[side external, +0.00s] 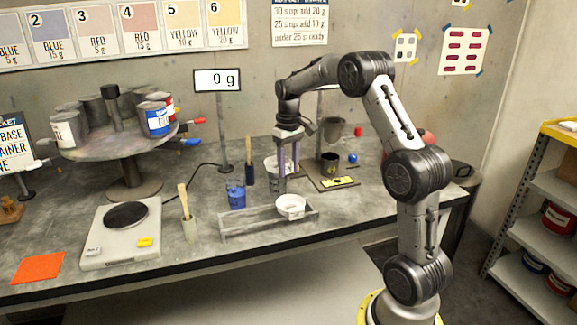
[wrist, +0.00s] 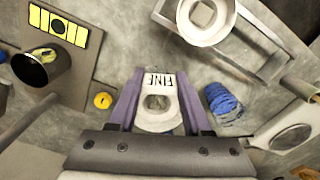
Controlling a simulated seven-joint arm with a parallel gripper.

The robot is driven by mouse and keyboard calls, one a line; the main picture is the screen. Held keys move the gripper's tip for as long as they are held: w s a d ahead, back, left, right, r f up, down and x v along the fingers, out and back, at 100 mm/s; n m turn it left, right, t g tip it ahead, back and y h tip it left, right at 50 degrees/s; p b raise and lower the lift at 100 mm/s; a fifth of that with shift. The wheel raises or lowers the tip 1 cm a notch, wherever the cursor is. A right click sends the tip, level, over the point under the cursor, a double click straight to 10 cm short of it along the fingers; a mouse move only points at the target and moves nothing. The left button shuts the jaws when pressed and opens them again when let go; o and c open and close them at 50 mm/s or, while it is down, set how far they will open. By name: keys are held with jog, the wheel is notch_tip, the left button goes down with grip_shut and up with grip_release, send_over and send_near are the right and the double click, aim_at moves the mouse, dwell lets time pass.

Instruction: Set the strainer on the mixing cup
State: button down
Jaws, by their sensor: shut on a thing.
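My gripper (side external: 287,165) is shut on the strainer (side external: 271,167), a whitish piece held above the bench behind the tray. In the wrist view, the strainer (wrist: 158,100) sits between the purple fingers (wrist: 160,105), with the word FINE on its top edge and an oval opening. What looks like the mixing cup (side external: 236,193), a clear cup with blue contents, stands on the bench to the left of my gripper. In the wrist view, the blue cup (wrist: 225,103) is just right of the fingers, apart from the strainer.
A grey tray (side external: 250,229) holding a white round item (side external: 291,206) lies in front. A stand with a dark cup (side external: 330,161) is to the right.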

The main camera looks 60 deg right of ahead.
dwell(0.4)
jog(key=shift+c, duration=1.3)
grip_release()
